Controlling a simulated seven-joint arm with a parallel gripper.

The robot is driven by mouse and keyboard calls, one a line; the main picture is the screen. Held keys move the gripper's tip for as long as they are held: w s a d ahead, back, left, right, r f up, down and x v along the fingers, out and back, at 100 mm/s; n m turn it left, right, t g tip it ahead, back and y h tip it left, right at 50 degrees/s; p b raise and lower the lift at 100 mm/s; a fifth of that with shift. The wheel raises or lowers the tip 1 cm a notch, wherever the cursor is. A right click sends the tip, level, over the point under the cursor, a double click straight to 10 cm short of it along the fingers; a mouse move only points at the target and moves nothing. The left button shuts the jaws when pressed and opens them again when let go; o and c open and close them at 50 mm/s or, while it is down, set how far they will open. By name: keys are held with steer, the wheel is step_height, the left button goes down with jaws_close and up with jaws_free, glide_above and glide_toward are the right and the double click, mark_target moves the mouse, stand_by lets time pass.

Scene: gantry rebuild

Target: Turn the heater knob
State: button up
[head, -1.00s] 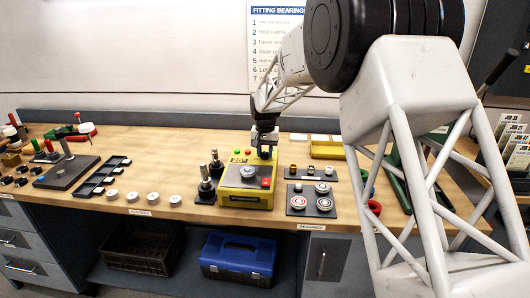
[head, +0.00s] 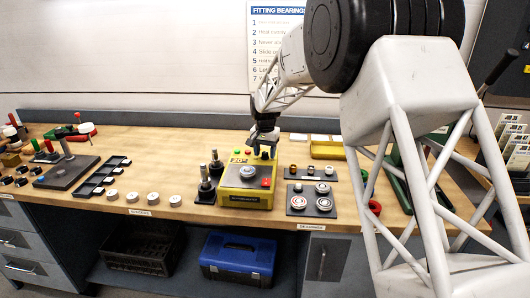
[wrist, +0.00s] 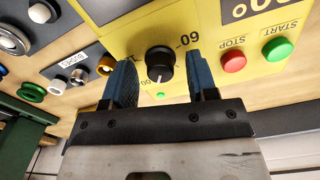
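The heater (head: 228,198) is a yellow box on the bench, mid-view in the head view. In the wrist view its yellow panel (wrist: 208,45) carries a black round knob (wrist: 160,58) with a white pointer line, beside a printed scale. My gripper (head: 264,152) is over the back of the heater. In the wrist view its two blue fingers (wrist: 159,68) stand open on either side of the knob, with a visible gap on each side. The knob is hard to make out in the head view.
A red stop button (wrist: 233,62) and a green start button (wrist: 278,49) sit right of the knob in the wrist view. A dark board with bearings (head: 310,209) is right of the heater, and dark posts (head: 205,185) stand left.

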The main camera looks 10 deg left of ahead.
mark_target(265, 153)
stand_by(0.3)
steer(key=shift+r, duration=3.9)
steer(key=shift+s+d+r, duration=0.25)
steer(key=shift+s+d, duration=0.05)
steer(key=shift+d, duration=0.05)
steer(key=s+d+r+n+t, duration=0.1)
steer(key=s+d+r, duration=0.4)
steer(key=s+d, duration=0.5)
steer(key=s+d+r, duration=0.5)
steer(key=s+d, duration=0.2)
steer(key=s, duration=0.6)
steer(key=s+d+f, duration=0.2)
steer(key=s+d, duration=0.1)
steer(key=s, duration=0.7)
steer(key=s+d+f+n+t, duration=0.1)
steer(key=s+d+f, duration=0.1)
steer(key=s, duration=0.8)
steer(key=s+d+f, duration=0.2)
steer(key=s+d, duration=0.3)
steer(key=s, duration=0.6)
steer(key=shift+t, duration=0.3)
